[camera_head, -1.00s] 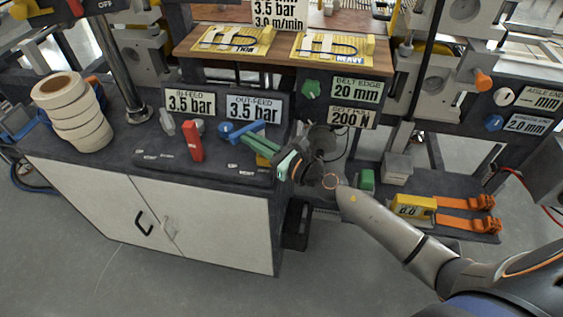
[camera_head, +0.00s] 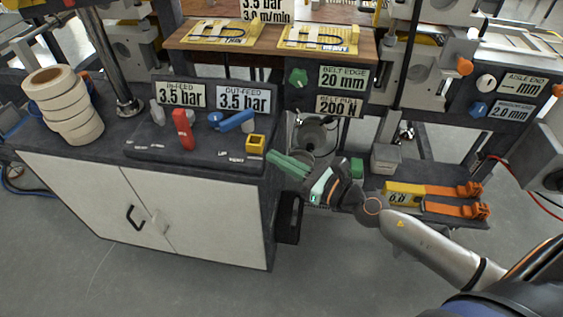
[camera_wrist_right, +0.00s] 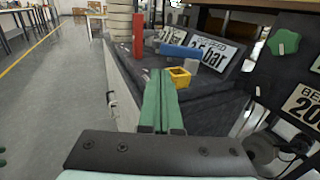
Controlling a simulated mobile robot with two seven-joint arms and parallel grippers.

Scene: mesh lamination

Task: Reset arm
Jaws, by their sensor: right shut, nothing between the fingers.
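My right gripper (camera_head: 288,166) has green fingers and is at the right end of the cabinet top, in front of the panels. In the right wrist view its fingers (camera_wrist_right: 161,105) lie together, shut and empty, and point toward the yellow square block (camera_wrist_right: 180,77). In the head view the yellow block (camera_head: 255,144) stands on the dark console (camera_head: 205,158), a little apart to the left of the fingertips. My right arm comes in from the lower right. My left gripper is not in view.
The console carries a red lever (camera_head: 183,129) and a blue lever (camera_head: 236,121). White tape rolls (camera_head: 64,106) are stacked at the left. A low shelf at the right holds a yellow gauge (camera_head: 403,194) with orange straps. The floor in front is clear.

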